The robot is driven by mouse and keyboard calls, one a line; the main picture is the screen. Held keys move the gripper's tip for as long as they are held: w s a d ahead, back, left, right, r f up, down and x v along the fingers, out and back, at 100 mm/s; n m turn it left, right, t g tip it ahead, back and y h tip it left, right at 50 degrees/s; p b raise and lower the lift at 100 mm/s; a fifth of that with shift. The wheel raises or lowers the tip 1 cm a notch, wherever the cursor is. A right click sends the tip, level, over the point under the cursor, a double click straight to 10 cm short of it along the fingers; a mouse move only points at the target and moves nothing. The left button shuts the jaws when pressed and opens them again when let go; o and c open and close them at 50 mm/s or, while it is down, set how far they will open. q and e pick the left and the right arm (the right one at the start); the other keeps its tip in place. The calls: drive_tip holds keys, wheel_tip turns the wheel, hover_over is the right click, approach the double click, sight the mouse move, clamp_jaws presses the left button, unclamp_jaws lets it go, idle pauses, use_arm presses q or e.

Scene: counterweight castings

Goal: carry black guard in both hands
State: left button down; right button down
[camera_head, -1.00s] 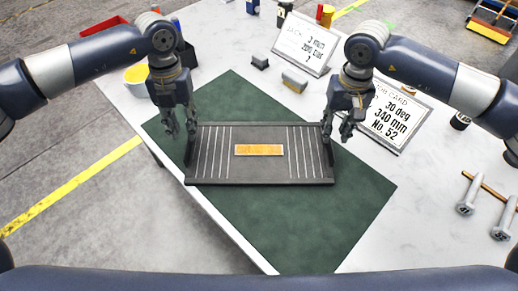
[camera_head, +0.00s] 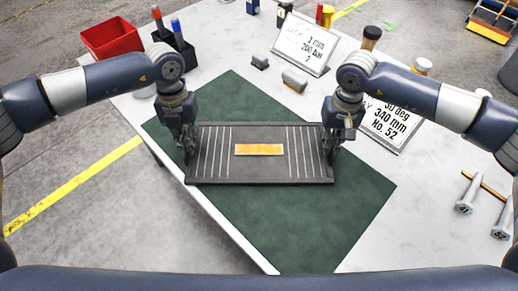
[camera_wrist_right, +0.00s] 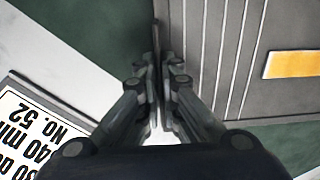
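The black guard (camera_head: 258,172) is a flat dark plate with white lines at both ends, raised end edges and an orange label (camera_head: 259,150) in its middle. It lies on the dark green mat (camera_head: 262,215). My left gripper (camera_head: 187,152) is at the guard's left end, its fingers close together on the raised edge. My right gripper (camera_head: 329,152) is at the right end. In the right wrist view its fingers (camera_wrist_right: 158,68) are shut on the thin upright edge of the guard (camera_wrist_right: 215,60). The left fingertips are partly hidden.
The table's front-left edge runs close to the guard.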

use_arm(q)
drive_tip(key=shift+w+r, duration=0.15)
drive_tip(key=shift+r, duration=0.05)
use_arm(e)
drive_tip(key=shift+w+r, duration=0.1)
drive_tip(key=shift+r, duration=0.1)
